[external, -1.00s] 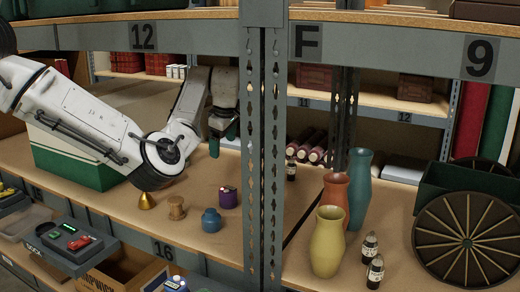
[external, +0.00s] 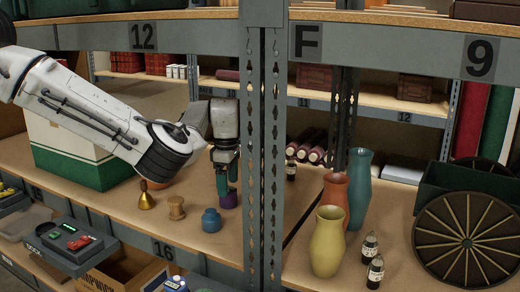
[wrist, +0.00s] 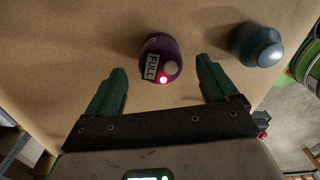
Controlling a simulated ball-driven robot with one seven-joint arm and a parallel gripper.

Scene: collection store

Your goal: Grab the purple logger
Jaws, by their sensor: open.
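The purple logger (external: 229,201) stands on the shelf board, its upper part hidden behind my gripper's fingers in the external view. In the wrist view the logger (wrist: 158,48) shows a "FULL" label, a pale round button and a lit red light. My gripper (external: 226,185) points down over it, with green fingers. In the wrist view my gripper (wrist: 160,67) is open, with one fingertip to each side of the logger and gaps on both sides. I cannot tell how far down the fingers reach around it.
A blue pot (external: 211,220) stands close to the logger; it also shows in the wrist view (wrist: 258,45). A wooden spool (external: 177,208) and a brass cone (external: 146,200) are to the left. A perforated metal post (external: 264,160) rises just right of my gripper.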

